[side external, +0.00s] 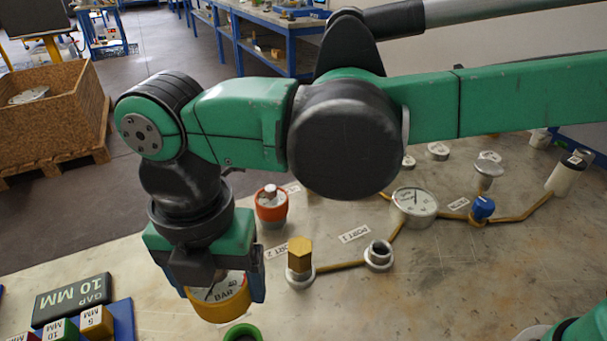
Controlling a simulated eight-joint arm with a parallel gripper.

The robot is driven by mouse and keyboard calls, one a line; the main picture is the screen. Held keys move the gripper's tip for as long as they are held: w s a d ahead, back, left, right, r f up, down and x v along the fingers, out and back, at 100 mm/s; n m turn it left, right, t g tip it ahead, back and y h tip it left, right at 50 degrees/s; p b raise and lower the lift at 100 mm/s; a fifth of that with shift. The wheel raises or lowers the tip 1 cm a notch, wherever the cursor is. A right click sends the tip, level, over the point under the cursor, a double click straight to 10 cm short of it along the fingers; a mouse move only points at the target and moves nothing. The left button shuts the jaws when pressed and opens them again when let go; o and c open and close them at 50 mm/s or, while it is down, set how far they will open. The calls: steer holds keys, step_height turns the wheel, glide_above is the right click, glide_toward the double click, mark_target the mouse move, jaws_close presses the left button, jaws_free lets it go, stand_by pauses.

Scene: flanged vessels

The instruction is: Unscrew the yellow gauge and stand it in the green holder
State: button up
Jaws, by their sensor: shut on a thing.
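The yellow gauge (221,307) has a white dial marked BAR and a yellow rim. My gripper (222,288) is shut on it, with one finger on each side of the rim. The gauge is at the lower middle left of the side view, away from the ports, and its dial faces up toward the camera. The gauge's underside is hidden. The green holder (242,332) is a green ring at the bottom edge, partly cut off by the frame, just below and right of the gauge in the picture. I cannot tell the height gap between them.
The PORT 1 fitting (379,254) is open. A brass hex plug (300,256) stands at PORT 2. An orange-rimmed part (271,206), a silver gauge (415,201) and a blue valve (483,208) stand behind. Gap blocks (97,321) lie at lower left.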

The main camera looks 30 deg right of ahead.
mark_target(227, 302)
steer(key=shift+f, duration=1.85)
steer(key=shift+f, duration=0.1)
steer(key=shift+f, duration=2.4)
steer(key=shift+f, duration=0.1)
steer(key=shift+f, duration=1.15)
steer(key=shift+f, duration=0.15)
steer(key=o, duration=1.3)
